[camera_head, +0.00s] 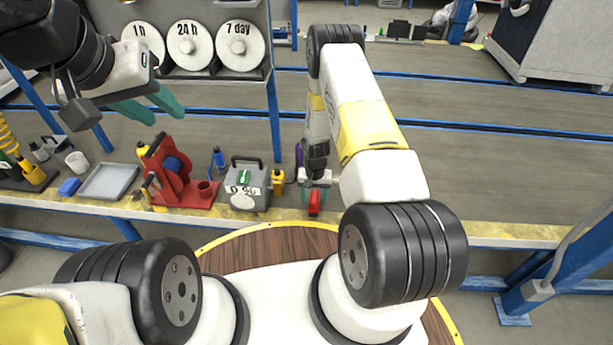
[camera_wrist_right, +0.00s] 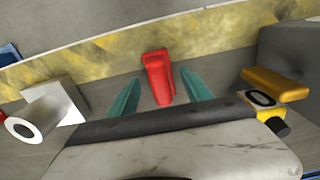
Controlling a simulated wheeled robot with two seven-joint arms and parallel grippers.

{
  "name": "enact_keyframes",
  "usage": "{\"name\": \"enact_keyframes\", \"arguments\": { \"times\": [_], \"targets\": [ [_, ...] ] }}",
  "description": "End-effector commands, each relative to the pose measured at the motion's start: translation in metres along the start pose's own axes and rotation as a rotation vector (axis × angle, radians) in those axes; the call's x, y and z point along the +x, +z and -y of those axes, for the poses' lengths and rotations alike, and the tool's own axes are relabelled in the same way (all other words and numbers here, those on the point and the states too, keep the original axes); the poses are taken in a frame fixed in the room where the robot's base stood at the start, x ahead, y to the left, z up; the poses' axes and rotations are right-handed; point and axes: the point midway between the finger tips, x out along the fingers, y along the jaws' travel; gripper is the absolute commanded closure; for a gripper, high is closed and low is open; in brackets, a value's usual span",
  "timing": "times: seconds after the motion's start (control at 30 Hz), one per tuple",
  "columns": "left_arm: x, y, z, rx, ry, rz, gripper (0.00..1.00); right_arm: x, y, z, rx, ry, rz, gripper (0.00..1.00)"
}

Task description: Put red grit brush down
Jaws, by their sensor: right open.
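The red grit brush (camera_head: 314,203) lies at the front edge of the bench, on or by the yellow strip. In the right wrist view the brush (camera_wrist_right: 158,77) sits between the two teal fingers of my right gripper (camera_wrist_right: 163,88), with a gap on each side. My right gripper (camera_head: 314,192) is open and points down at the bench. My left gripper (camera_head: 167,117) is open and empty, held above the bench at the upper left, with its two teal fingers apart.
A grey box (camera_head: 246,187) and a yellow item (camera_head: 278,181) stand left of the brush. A red reel stand (camera_head: 180,180) and a grey tray (camera_head: 108,182) are further left. A white cylindrical part (camera_wrist_right: 48,112) is near the right gripper. The bench right of my right arm is clear.

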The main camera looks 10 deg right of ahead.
Motion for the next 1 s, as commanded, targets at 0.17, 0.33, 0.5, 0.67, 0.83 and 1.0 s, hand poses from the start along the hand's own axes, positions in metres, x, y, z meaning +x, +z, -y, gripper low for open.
{"name": "enact_keyframes", "arguments": {
  "times": [0.17,0.33,0.5,0.67,0.83,1.0],
  "targets": [
    [0.0,0.0,0.0,0.0,0.0,0.0,0.64,-0.041,-0.001,0.0,0.002,-0.001,-0.003,0.42],
    [0.0,0.0,0.0,0.0,0.0,0.0,0.64,-0.068,-0.001,0.0,0.001,-0.001,-0.002,0.42],
    [0.0,0.0,0.0,0.0,0.0,0.0,0.64,-0.085,-0.001,0.0,0.0,-0.002,-0.004,0.42],
    [0.0,0.0,0.0,0.0,0.0,0.0,0.64,-0.14,-0.013,0.005,-0.007,-0.028,-0.041,0.42],
    [0.0,0.0,0.0,0.0,0.0,0.0,0.64,-0.247,-0.015,0.008,-0.034,-0.078,-0.11,0.42],
    [0.0,0.0,0.0,0.0,0.0,0.0,0.64,-0.35,0.006,0.006,-0.075,-0.128,-0.182,0.42]
  ]
}}
